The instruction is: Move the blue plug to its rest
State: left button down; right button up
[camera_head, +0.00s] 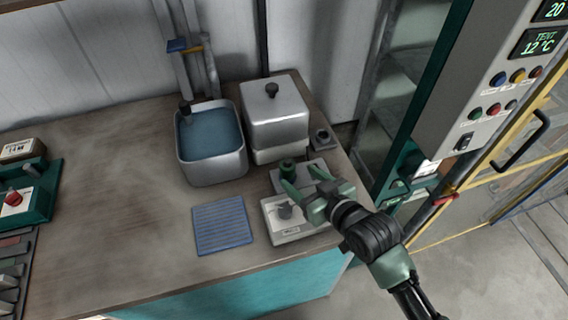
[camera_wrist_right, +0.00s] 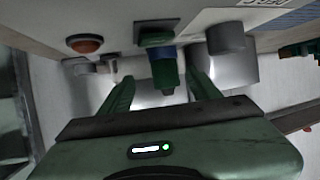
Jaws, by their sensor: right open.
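A plug (camera_head: 287,168) stands on a grey base plate (camera_head: 318,168) beside the metal box; it looks dark green in the head view. In the right wrist view the plug (camera_wrist_right: 165,75) is green with a bluish part further along. No plainly blue plug shows elsewhere. My right gripper (camera_head: 300,190) is open, its green fingers on either side of the plug with gaps visible in the wrist view (camera_wrist_right: 163,88). In front stands a pale plate (camera_head: 294,230) with a grey peg (camera_head: 285,211) and a label too small to read. My left gripper is out of view.
A metal basin of water (camera_head: 212,172), a lidded metal box (camera_head: 275,115) and a small dark knob (camera_head: 322,136) stand behind. A blue ribbed mat (camera_head: 222,225) lies to the left. A control panel (camera_head: 480,90) rises at right. The left-middle worktop is clear.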

aim_at(292, 173)
jog(key=shift+w+a, duration=0.3)
jog(key=shift+w, duration=0.05)
jog(key=x, duration=0.2)
jog(key=p+x, duration=0.1)
jog(key=x, duration=0.1)
jog(key=shift+w+a+r+p, duration=0.15)
jog(key=shift+a+p, duration=0.15)
jog(key=shift+a, duration=0.15)
jog(key=shift+w+a, duration=0.2)
jog(key=shift+w, duration=0.05)
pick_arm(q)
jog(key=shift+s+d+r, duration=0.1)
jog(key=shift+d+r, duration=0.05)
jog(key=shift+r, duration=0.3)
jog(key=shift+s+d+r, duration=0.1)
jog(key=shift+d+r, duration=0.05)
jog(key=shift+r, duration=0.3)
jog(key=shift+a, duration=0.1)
pick_arm(e)
grip_shut()
